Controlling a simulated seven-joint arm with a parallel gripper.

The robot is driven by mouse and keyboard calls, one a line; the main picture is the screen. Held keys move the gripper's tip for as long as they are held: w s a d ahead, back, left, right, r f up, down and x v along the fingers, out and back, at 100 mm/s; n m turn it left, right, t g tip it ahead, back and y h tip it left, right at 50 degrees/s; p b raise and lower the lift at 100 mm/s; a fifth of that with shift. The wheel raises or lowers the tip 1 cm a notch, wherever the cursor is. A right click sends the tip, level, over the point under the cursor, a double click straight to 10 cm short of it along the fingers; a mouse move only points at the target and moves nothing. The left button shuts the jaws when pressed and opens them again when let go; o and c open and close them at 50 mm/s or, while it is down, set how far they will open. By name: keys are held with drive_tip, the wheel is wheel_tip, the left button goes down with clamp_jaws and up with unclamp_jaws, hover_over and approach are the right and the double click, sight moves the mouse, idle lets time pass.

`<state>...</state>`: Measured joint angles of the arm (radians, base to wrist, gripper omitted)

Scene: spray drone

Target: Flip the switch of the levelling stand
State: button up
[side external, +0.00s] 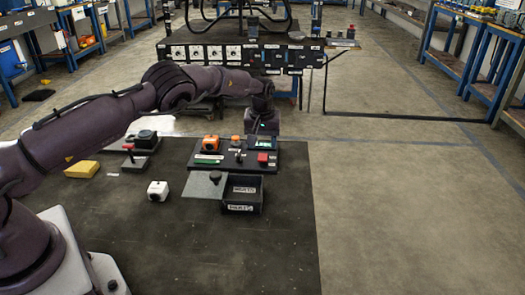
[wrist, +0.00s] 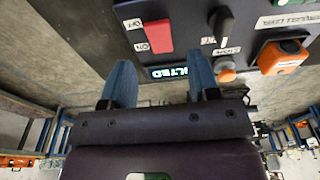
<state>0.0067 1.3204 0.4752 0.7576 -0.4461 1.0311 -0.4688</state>
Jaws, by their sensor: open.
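A dark control panel (side external: 233,168) sits on the black mat, with a red switch (side external: 263,157) at its right side. My gripper (side external: 262,133) is over the far right of the panel, near the display. In the wrist view my gripper (wrist: 160,80) has its two blue fingers apart with nothing between them, not visibly touching the switch.
The panel also carries a black knob (wrist: 222,25), an orange button (wrist: 226,75) and an orange housing (wrist: 283,55). On the mat are a yellow block (side external: 82,169), a white button box (side external: 158,187) and an open black tray (side external: 243,195). The mat's front is clear.

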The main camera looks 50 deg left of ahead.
sight(262, 159)
wheel_tip(262, 159, up, 8)
drive_tip(key=shift+s+d+r, duration=0.15)
drive_tip(key=shift+s+d, duration=0.25)
drive_tip(key=s+d+r+m+t, duration=0.1)
drive_tip(key=s+d+r+m, duration=0.2)
drive_tip(key=s, duration=0.9)
drive_tip(key=s+d+r+m+t, duration=0.2)
drive_tip(key=s+d+r+m, duration=0.1)
drive_tip(key=s+r, duration=0.7)
drive_tip(key=s+d+r+m+t+h, duration=0.1)
drive_tip(key=s+d+r+m, duration=0.2)
drive_tip(key=s+r, duration=0.4)
drive_tip(key=shift+s+d+t, duration=0.3)
drive_tip(key=shift+s+d, duration=0.25)
drive_tip(key=shift+s, duration=3.9)
